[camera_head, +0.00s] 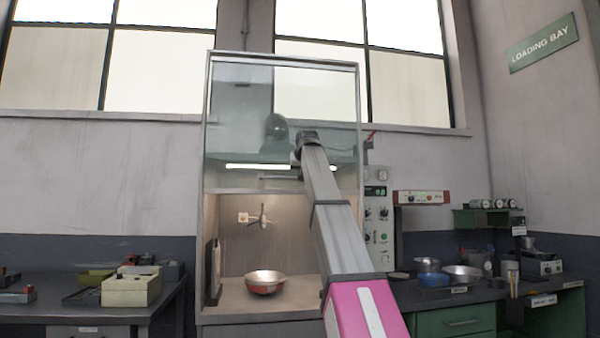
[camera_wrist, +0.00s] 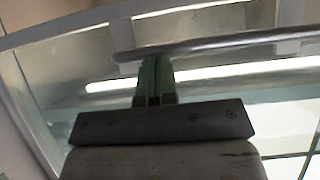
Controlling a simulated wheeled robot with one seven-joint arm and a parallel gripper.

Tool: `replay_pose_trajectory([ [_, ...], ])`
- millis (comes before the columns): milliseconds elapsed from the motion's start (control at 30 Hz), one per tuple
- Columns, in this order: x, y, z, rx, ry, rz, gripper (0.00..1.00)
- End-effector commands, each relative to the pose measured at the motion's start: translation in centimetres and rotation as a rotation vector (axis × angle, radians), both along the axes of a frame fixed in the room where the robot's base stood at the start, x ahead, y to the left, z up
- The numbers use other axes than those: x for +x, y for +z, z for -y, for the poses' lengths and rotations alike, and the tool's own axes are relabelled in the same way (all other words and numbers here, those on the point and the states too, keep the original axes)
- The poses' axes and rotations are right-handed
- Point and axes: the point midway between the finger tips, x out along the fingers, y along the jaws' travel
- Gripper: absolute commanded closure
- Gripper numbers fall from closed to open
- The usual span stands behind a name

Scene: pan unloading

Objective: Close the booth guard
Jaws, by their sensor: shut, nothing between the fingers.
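The booth guard (camera_head: 235,120) is a clear framed pane at the upper front of the booth. It is raised, and the booth is open below it. Its handle bar (camera_head: 277,178) runs along the pane's lower part, and the bar (camera_wrist: 225,44) crosses the top of the wrist view. My gripper (camera_wrist: 155,62) is shut and empty, its green fingertips at the bar near its left end. I cannot tell whether they touch it. In the head view my arm's end largely hides the gripper.
A metal pan (camera_head: 265,281) with a reddish side sits on the booth floor, below a wall nozzle (camera_head: 262,217). A control panel (camera_head: 378,220) stands right of the booth. Side benches hold boxes (camera_head: 130,290) on the left and bowls (camera_head: 463,272) on the right.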

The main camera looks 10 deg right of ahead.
Motion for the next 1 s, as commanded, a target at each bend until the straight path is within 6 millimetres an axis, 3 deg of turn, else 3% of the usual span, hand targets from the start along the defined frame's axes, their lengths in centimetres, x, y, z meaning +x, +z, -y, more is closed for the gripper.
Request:
replay_pose_trajectory([
  [267, -0.4, -5.6, 0.0, 0.000, 0.000, -0.005, 1.00],
  [1000, -0.3, -31.1, 0.0, 0.000, 0.000, -0.005, 1.00],
])
